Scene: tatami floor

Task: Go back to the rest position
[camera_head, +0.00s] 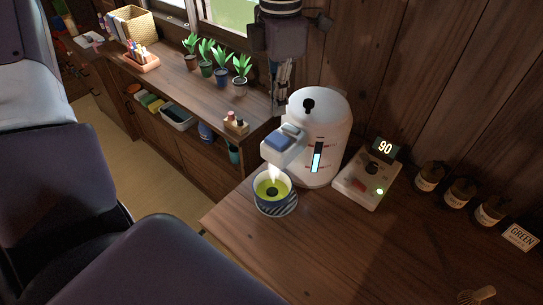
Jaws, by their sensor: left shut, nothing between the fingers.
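My left gripper (278,106) hangs from the top of the picture, fingers pointing down, just behind and left of the white water dispenser (329,118). Its fingers are together and hold nothing. Its fingertips are partly hidden near the dispenser's shoulder. A blue-patterned bowl (259,195) with green liquid stands on a striped saucer (287,209) below the dispenser's spout. A pale wisp shows between the spout and the bowl. My right gripper is not in view.
A control box (352,190) with a display reading 90 and a lit green light stands right of the dispenser. Several brown jars (457,194) and a GREEN sign (519,236) line the wall. A shelf (178,84) holds potted plants (222,73).

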